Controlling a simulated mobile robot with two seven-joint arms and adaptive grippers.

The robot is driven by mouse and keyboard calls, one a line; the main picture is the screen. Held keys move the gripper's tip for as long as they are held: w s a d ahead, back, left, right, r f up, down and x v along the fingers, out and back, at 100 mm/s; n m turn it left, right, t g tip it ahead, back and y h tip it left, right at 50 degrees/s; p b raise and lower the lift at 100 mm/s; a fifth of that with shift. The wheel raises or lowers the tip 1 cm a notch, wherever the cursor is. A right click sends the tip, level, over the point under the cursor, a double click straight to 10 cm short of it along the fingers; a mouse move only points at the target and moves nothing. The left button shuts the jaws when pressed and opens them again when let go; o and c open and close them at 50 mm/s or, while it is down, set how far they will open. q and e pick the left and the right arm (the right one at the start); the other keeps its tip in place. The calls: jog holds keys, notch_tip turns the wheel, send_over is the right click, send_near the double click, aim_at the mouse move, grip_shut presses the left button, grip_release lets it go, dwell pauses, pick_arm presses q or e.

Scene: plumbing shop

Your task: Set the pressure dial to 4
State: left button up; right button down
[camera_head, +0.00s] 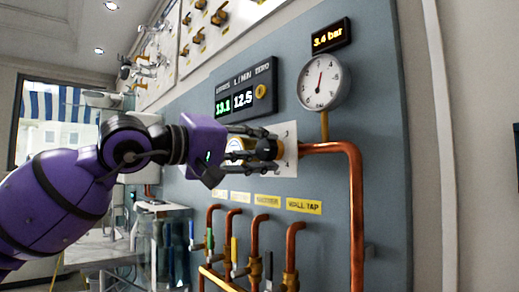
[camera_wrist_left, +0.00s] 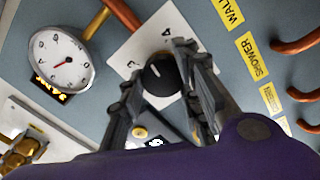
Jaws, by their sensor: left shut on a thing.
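The pressure dial is a round black knob (camera_wrist_left: 160,75) on a white plate (camera_wrist_left: 125,62), with a 4 printed near the plate's upper edge in the left wrist view. The knob bears a short pale mark; I cannot tell exactly which number it faces. My left gripper (camera_wrist_left: 164,78) has its fingers on either side of the knob and is shut on it. In the head view my left gripper (camera_head: 268,150) hides most of the knob in front of the plate (camera_head: 289,142). A display (camera_head: 331,36) reads 3.4 bar. My right gripper is out of view.
A round gauge (camera_head: 323,81) hangs above a copper pipe (camera_head: 356,200) right of the plate. A flow display (camera_head: 245,92) is above the gripper. Below are yellow labels (camera_head: 304,206) and several pipes with valve handles. Free space lies in front of the panel at right.

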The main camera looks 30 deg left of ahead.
pick_arm(q)
jog(key=m, duration=0.3)
jog(key=r+m, duration=0.1)
jog(key=m, duration=0.1)
jog(key=shift+s+m, duration=0.1)
jog(key=shift+m, duration=0.3)
jog(key=shift+f+m, duration=0.1)
jog(key=shift+m, duration=0.6)
jog(key=o, duration=0.9)
jog(key=shift+o, duration=0.8)
jog(key=shift+d+f, duration=0.1)
jog(key=shift+d, duration=0.05)
jog(key=shift+f, duration=0.1)
